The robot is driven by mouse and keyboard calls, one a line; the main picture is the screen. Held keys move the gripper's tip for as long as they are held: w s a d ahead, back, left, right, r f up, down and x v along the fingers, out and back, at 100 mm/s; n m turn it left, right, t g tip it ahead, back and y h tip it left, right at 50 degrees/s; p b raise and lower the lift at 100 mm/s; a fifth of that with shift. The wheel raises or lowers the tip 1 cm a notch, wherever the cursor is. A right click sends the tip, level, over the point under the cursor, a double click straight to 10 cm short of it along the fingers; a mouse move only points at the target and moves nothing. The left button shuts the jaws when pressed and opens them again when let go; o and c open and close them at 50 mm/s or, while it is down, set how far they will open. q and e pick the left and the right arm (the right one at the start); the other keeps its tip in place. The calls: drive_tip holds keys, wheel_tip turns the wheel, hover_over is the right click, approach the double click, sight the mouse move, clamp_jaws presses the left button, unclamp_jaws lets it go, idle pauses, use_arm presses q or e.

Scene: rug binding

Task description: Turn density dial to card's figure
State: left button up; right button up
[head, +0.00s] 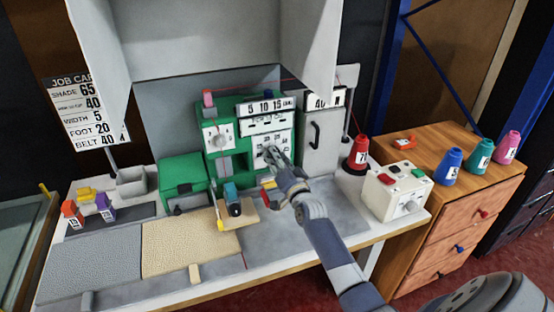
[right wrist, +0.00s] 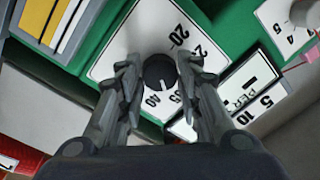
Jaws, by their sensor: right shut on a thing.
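The job card (head: 85,108) hangs at the left in the head view. It reads shade 65, width 5, foot 20, belt 40 and, on a row with a small blurred label, 40. The green machine (head: 240,135) stands at the back of the bench. My right gripper (head: 273,158) is at its white front panel. In the right wrist view its fingers are shut on a black round dial (right wrist: 159,72). The dial's white mark points between 35 and 40, nearer 35. The white dial plate (right wrist: 135,48) also shows 20. My left gripper is out of view.
A red spool (head: 358,152) and a cream control box (head: 398,192) stand right of my right arm. Several cones stand on the wooden cabinet (head: 455,180). A grey mat (head: 92,262) and a tan mat (head: 190,248) lie at the front left.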

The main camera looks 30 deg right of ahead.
drive_tip(key=m, duration=0.5)
drive_tip(key=shift+m, duration=0.4)
idle(0.3)
drive_tip(key=o, duration=1.1)
drive_tip(key=shift+a, duration=0.1)
drive_tip(key=v, duration=1.2)
drive_tip(key=shift+a+f, duration=0.1)
drive_tip(key=shift+a, duration=0.05)
